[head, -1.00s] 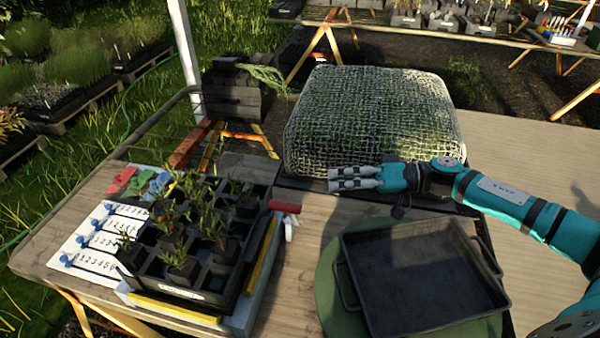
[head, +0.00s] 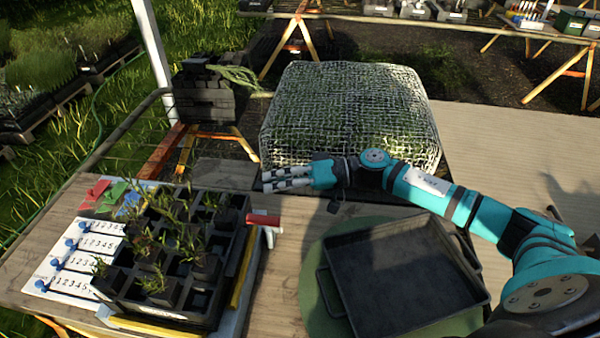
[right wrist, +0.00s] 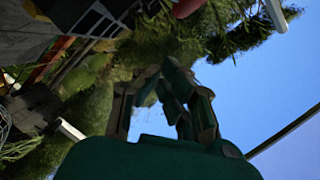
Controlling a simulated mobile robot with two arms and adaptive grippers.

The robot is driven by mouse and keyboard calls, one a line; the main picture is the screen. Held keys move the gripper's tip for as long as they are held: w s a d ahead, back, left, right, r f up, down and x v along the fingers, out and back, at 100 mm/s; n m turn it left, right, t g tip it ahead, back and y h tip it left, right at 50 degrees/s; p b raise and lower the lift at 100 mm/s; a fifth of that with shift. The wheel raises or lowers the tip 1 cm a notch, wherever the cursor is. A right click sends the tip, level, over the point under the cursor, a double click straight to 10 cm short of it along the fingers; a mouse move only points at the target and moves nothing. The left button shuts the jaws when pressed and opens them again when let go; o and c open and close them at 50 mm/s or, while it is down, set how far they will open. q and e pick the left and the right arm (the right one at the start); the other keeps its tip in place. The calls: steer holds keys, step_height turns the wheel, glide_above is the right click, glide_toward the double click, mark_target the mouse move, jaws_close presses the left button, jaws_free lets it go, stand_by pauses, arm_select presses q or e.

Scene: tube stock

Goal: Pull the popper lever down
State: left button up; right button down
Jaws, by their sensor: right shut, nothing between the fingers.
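The popper lever has a red handle (head: 264,219) that sticks out level at the right side of the popper, with a white bracket below it. The popper (head: 238,290) carries a black tray (head: 130,290) of small plants. My right gripper (head: 266,181) is shut and empty. In the head view its fingers point left and appear just above the red handle, apart from it in the picture. In the right wrist view the gripper (right wrist: 170,95) shows from behind, and the red handle (right wrist: 187,7) is at the top edge. My left gripper is not in view.
A mesh-covered block of greenery (head: 350,110) stands right behind my right gripper. An empty dark metal tray (head: 400,275) lies on a green round mat (head: 312,290) to the right. Numbered white sliders (head: 80,262) lie left of the plant tray. Bare tabletop lies between popper and mat.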

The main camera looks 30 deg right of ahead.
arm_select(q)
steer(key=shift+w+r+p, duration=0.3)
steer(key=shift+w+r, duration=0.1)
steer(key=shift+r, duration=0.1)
arm_select(e)
steer(key=s, duration=0.1)
steer(key=s+a+f, duration=0.1)
steer(key=f, duration=0.1)
steer(key=shift+s+a+f, duration=0.15)
steer(key=shift+s+a, duration=0.1)
steer(key=shift+s, duration=0.15)
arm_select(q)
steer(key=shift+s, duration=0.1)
